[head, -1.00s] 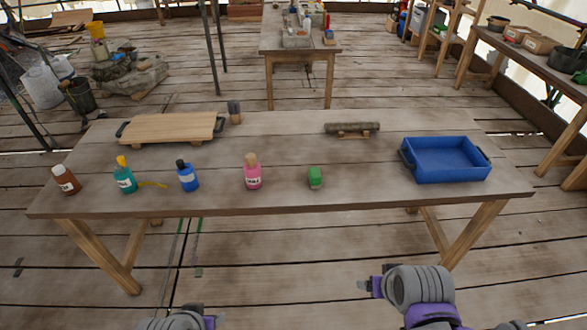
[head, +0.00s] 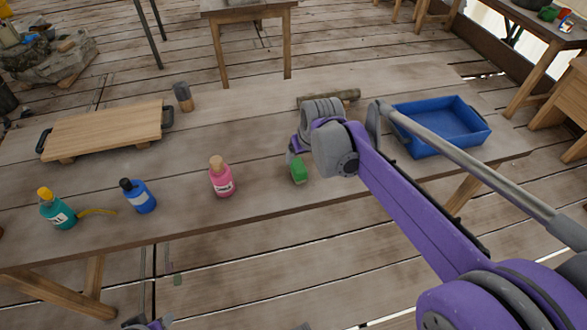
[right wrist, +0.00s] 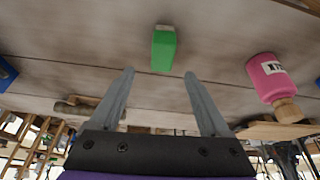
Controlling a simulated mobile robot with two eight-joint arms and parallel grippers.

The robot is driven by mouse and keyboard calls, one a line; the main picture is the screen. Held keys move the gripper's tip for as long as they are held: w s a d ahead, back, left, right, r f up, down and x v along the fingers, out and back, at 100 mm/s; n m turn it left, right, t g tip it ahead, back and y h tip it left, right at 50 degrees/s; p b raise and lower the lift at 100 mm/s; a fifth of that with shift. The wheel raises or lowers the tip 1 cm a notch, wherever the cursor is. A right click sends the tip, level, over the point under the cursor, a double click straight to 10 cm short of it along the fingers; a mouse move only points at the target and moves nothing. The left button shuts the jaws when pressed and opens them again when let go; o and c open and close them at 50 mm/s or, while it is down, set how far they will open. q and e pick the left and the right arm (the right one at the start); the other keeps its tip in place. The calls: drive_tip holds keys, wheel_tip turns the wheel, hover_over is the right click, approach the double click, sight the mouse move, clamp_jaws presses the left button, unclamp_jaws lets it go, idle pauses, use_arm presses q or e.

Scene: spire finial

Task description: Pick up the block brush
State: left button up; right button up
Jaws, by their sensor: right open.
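The block brush (head: 298,171), a small green block with a pale underside, stands on the table near its front edge. In the right wrist view the green block (right wrist: 163,50) lies beyond the fingertips, roughly in line with the gap between them. My right gripper (right wrist: 159,75) is open and empty, its two grey fingers apart and not touching the block. In the head view my right gripper (head: 294,150) is just behind and above the block, partly hidden by my wrist.
On the table (head: 250,130), a pink bottle (head: 221,178) stands left of the block, with blue (head: 138,196) and teal (head: 57,210) bottles farther left. A blue tray (head: 440,128) is at right, a wooden board (head: 105,132) at left. A log-like piece (head: 345,95) lies behind my wrist.

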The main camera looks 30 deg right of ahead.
sight(299, 166)
drive_tip(key=x, duration=0.7)
drive_tip(key=shift+s+a+f+b, duration=0.15)
drive_tip(key=shift+a+f+b, duration=0.1)
drive_tip(key=shift+f+b, duration=0.15)
drive_tip(key=shift+r, duration=0.1)
clamp_jaws()
